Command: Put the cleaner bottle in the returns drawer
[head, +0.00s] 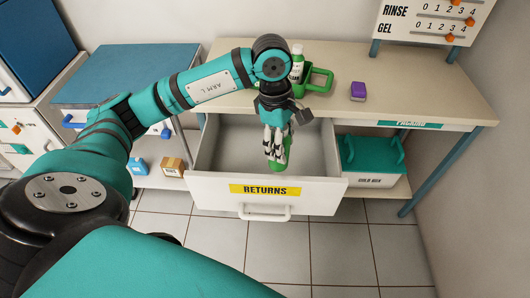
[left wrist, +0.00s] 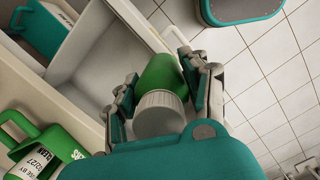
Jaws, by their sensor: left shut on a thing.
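My left gripper (head: 277,140) is shut on a green bottle (head: 279,167) with a white cap. In the left wrist view the cap of this green bottle (left wrist: 161,78) faces the camera, and the fingers grip its sides. The label of the held bottle is not visible. The returns drawer (head: 222,185) is pulled open, with a yellow RETURNS label on its front. In the head view the gripper and bottle appear over the drawer's front part. The left wrist view shows the drawer's pale inside (left wrist: 95,50) beside the bottle; it looks empty where visible. My right gripper is not in view.
A green caddy (head: 320,79) holding another bottle (head: 297,66) stands on the counter (head: 420,90) behind the drawer. A purple box (head: 358,91) lies to its right. A teal-lidded cold box (head: 370,160) sits right of the drawer. The tiled floor in front is clear.

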